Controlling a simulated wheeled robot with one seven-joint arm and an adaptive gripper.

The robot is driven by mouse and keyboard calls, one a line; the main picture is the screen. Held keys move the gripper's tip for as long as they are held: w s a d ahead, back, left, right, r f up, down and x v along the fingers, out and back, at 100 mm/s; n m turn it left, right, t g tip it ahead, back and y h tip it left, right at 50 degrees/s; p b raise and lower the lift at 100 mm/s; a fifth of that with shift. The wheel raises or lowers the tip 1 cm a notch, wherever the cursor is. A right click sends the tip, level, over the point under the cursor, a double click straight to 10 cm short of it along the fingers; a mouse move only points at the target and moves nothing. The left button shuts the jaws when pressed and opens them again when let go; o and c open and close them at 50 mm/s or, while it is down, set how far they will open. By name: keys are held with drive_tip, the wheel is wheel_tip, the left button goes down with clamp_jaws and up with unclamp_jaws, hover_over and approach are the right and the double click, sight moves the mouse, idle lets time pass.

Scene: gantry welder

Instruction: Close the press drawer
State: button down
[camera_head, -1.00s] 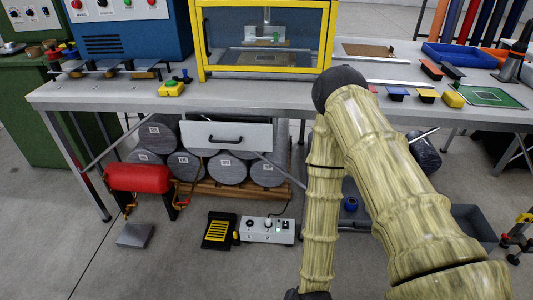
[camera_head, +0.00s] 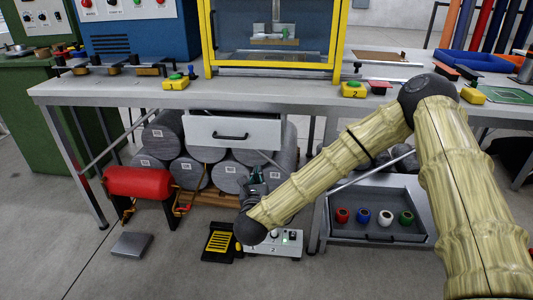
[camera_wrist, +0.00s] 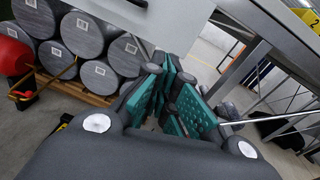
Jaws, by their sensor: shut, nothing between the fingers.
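The press drawer (camera_head: 215,133) hangs under the bench below the yellow-framed press (camera_head: 270,68). Its pale front has a black bar handle (camera_head: 231,136). How far the front stands out from the bench is hard to tell. In the wrist view the drawer front (camera_wrist: 190,22) shows at the top, with part of the handle at the frame edge. My gripper (camera_head: 257,174) is below and slightly right of the handle, in front of the stacked cylinders, apart from the drawer. Its teal-padded fingers (camera_wrist: 168,98) are shut and empty.
Grey cylinders (camera_head: 187,170) are stacked under the bench, with a red cylinder (camera_head: 138,181) on a stand at left. A white control box (camera_head: 285,245) is on the floor below my gripper. A grey tray (camera_head: 345,233) with coloured rolls is at right.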

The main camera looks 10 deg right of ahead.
drive_tip(key=w+d+r+m+h, duration=0.1)
drive_tip(key=r+m, duration=0.1)
drive_tip(key=b, duration=0.1)
approach(268, 139)
drive_tip(key=x, duration=0.7)
drive_tip(key=shift+a+f, duration=0.15)
drive_tip(key=shift+f, duration=0.2)
drive_tip(key=b+x, duration=0.3)
drive_tip(key=x, duration=0.2)
drive_tip(key=shift+f, duration=0.1)
drive_tip(key=shift+w, duration=0.15)
drive_tip(key=shift+w+r, duration=0.1)
drive_tip(key=shift+r, duration=0.35)
